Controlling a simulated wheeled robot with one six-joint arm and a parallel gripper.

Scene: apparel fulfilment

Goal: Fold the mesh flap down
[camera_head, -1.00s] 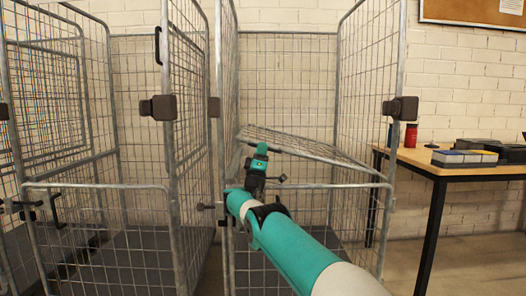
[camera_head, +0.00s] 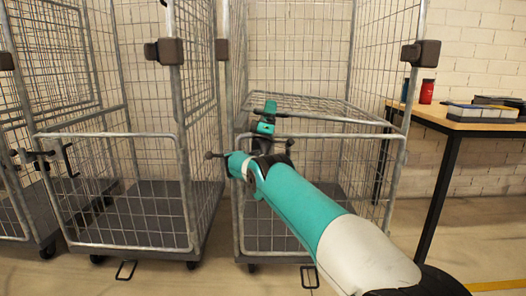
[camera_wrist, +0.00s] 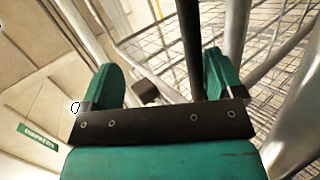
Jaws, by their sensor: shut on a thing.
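Another roll cage (camera_head: 130,190) stands close on the left, with dark latch blocks (camera_head: 165,51) on its posts. Open floor (camera_head: 465,230) lies at the lower right.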

